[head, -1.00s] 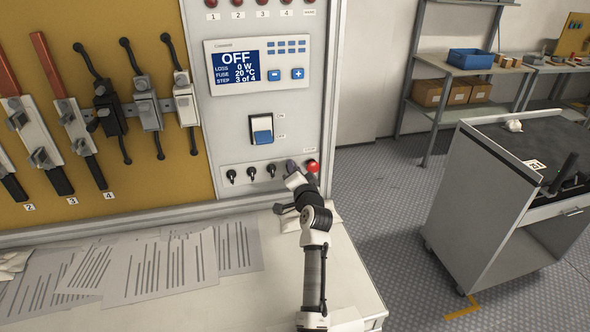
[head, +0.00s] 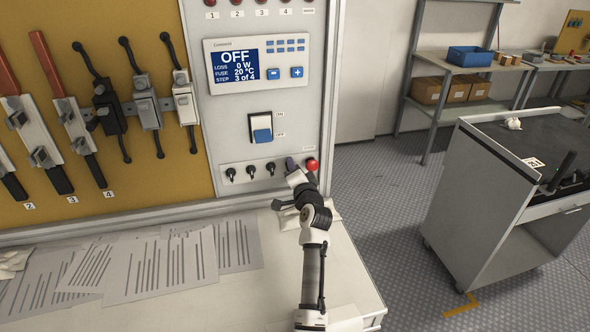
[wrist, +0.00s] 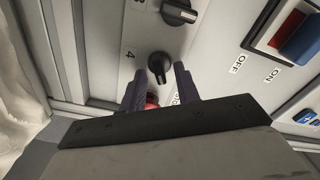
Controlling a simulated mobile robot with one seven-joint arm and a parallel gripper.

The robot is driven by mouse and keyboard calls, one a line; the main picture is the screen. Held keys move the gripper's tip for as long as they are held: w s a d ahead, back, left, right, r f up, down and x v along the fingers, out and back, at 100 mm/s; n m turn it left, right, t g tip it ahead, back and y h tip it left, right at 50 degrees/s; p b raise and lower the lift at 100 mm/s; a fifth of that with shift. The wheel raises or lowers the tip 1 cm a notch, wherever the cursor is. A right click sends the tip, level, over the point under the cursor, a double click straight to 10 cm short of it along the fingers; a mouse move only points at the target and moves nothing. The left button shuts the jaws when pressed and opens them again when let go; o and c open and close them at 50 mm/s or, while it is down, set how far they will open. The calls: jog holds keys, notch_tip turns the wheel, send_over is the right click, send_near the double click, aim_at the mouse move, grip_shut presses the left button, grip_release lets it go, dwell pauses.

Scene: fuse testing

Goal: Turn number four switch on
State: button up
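The number four switch (wrist: 160,65) is a small black rotary knob on the grey panel, beside a printed "4" in the wrist view. My gripper (wrist: 160,73) is open, its two dark fingers pointing at the panel with the knob between or just beyond their tips; I cannot tell whether they touch it. In the head view my gripper (head: 292,168) covers this knob at the right end of the switch row. The display (head: 250,66) reads OFF, 0 W, 20 °C, step 3 of 4.
A red button (head: 312,165) sits close right of my gripper and shows between the fingers in the wrist view. The neighbouring knob (wrist: 178,12) is close by. A blue rocker switch (head: 262,129) is above the row. Papers (head: 160,265) lie on the bench.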

jog(key=s+d+b, duration=0.2)
jog(key=s+b, duration=0.2)
jog(key=s, duration=0.9)
jog(key=shift+s, duration=0.35)
jog(key=shift+d, duration=0.1)
